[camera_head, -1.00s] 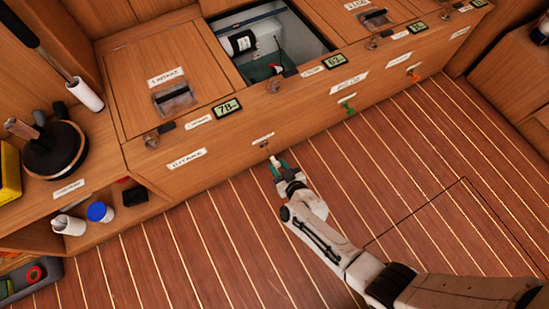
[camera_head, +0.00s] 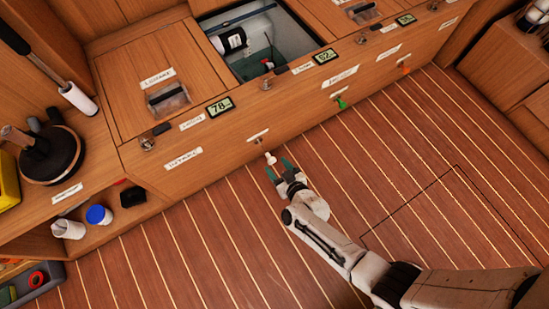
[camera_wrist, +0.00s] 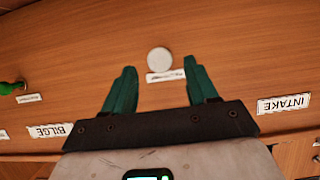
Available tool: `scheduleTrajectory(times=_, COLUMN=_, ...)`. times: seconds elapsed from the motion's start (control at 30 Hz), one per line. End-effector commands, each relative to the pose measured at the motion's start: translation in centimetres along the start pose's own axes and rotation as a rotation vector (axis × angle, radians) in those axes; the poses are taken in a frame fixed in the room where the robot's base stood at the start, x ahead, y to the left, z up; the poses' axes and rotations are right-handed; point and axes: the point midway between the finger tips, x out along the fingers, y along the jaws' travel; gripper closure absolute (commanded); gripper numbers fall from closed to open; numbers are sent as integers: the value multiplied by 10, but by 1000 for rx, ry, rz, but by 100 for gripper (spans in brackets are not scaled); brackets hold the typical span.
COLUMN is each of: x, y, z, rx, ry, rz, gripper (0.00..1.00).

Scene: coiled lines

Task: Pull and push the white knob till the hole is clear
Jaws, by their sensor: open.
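The white knob (camera_head: 270,157) sticks out from the low front of the wooden locker, under a small white label. In the wrist view the knob (camera_wrist: 159,60) shows round and face-on, between and just beyond the fingertips. My gripper (camera_head: 279,170) is open and empty, its two green fingers pointing at the knob with a small gap. The fingers also show spread in the wrist view (camera_wrist: 159,75). I cannot make out the hole itself in these frames.
A green knob (camera_head: 341,103) and an orange knob (camera_head: 404,69) sit further right along the locker front. An open locker well (camera_head: 290,62) holds a black-and-white cylinder (camera_head: 231,41). The striped floor (camera_head: 200,250) around my arm is clear.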

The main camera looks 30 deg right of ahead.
Motion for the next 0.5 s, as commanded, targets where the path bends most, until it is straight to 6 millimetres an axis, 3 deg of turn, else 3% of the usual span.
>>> scheduleTrajectory(times=0.03, x=-14, y=0, z=-3, rx=0, ry=-3, rz=0, gripper=42)
scheduleTrajectory(times=0.2, x=-46, y=0, z=-3, rx=0, ry=-3, rz=0, gripper=42)
scheduleTrajectory(times=0.5, x=-77, y=0, z=-1, rx=0, ry=1, rz=0, gripper=42)
